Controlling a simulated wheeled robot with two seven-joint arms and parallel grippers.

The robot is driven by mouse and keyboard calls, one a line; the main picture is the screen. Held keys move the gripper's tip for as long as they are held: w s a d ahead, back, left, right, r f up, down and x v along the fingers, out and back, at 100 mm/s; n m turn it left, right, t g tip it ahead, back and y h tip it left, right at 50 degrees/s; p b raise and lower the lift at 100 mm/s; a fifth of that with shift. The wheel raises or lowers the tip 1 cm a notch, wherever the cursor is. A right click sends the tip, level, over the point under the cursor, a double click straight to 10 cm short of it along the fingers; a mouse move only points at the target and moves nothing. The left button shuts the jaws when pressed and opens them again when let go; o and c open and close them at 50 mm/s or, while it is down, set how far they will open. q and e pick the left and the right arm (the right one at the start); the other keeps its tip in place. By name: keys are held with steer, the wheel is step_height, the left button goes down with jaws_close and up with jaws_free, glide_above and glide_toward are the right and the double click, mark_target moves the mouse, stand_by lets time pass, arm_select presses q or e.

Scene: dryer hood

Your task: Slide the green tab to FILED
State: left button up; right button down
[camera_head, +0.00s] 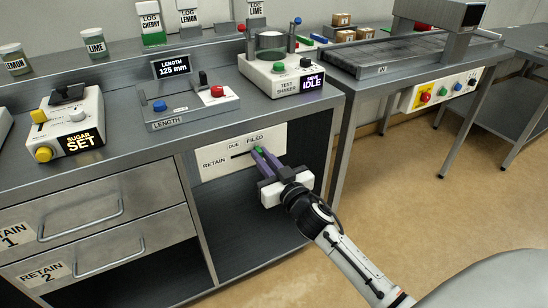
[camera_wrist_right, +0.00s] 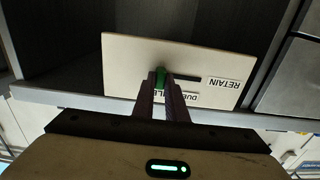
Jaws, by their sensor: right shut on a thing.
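The cream panel (camera_head: 215,169) below the counter carries the labels RETAIN, DUE and FILED and a dark slot. The green tab (camera_head: 259,150) sits in this slot, just below the FILED label. It also shows in the right wrist view (camera_wrist_right: 160,78), where the panel appears upside down and the slot shows only on the RETAIN side of the tab. My right gripper (camera_head: 262,155) is shut on the green tab, its purple fingers hiding part of it. In the right wrist view the fingers cover part of the FILED label. My left gripper is not in view.
The counter edge runs above the panel, with an open dark bay around and below it. Drawers (camera_head: 100,226) are to the left. Floor is clear at right.

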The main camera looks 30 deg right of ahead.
steer(key=shift+d, duration=0.2)
steer(key=c, duration=1.8)
jaws_free()
steer(key=shift+d, duration=0.1)
steer(key=shift+o, duration=0.2)
steer(key=shift+s, duration=0.6)
steer(key=s, duration=0.9)
steer(key=shift+a, duration=0.45)
steer(key=shift+s, duration=0.1)
